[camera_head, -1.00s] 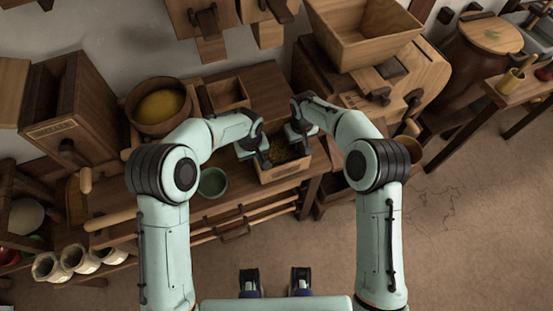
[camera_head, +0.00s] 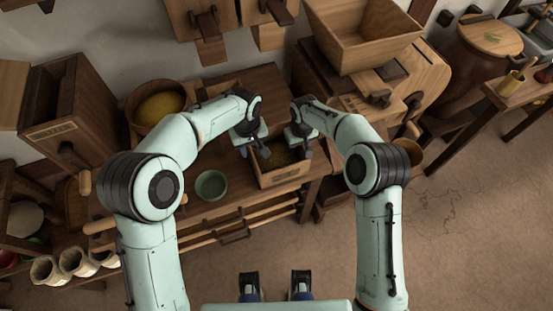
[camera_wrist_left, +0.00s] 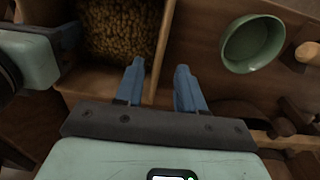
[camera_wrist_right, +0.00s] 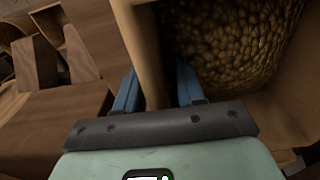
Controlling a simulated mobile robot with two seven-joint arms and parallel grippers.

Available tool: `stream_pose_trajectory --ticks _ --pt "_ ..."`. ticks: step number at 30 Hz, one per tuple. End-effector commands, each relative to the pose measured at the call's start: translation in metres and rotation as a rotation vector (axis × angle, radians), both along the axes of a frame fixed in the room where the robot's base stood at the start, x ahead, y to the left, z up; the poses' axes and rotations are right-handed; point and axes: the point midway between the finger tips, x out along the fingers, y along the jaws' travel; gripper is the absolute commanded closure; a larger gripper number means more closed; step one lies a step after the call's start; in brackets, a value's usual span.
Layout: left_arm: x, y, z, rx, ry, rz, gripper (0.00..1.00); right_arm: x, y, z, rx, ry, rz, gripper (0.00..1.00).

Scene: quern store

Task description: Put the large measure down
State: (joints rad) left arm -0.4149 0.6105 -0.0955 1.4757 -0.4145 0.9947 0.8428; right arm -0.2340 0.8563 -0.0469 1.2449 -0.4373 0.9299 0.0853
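The large measure, a wooden box of brown grain (camera_head: 287,178), stands at the bench's front edge, seemingly resting on the top. My left gripper (camera_head: 257,150) is at its left side. In the left wrist view its fingers (camera_wrist_left: 160,85) stand apart on either side of the measure's wall (camera_wrist_left: 160,50), with a visible gap. My right gripper (camera_head: 300,143) is at the far right side. In the right wrist view its fingers (camera_wrist_right: 157,85) straddle the other wall (camera_wrist_right: 146,50), with a gap showing beside it. The measure's underside is hidden.
A green bowl (camera_head: 211,185) stands left of the measure on the bench. A wooden bowl of yellow meal (camera_head: 160,104) is further back left. A wooden machine with a hopper (camera_head: 362,35) stands close on the right. Open floor (camera_head: 470,220) lies at the right.

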Motion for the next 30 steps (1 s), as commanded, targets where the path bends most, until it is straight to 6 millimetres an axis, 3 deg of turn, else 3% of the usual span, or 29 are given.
stream_pose_trajectory --ticks 4,10,24,30 --pt "0.0 0.0 0.02 0.0 -0.002 0.0 0.61 0.0 0.0 0.0 0.0 0.0 0.0 0.61" --pt "-0.001 0.0 0.027 0.0 0.0 0.0 0.61 0.0 0.0 0.01 0.001 -0.002 0.0 0.61" --pt "-0.001 0.0 0.027 0.001 0.0 0.0 0.61 -0.005 0.0 0.101 0.001 -0.004 0.0 0.61" --pt "-0.001 0.0 0.027 0.001 0.0 0.0 0.61 -0.007 0.0 0.118 0.001 -0.001 0.0 0.61"
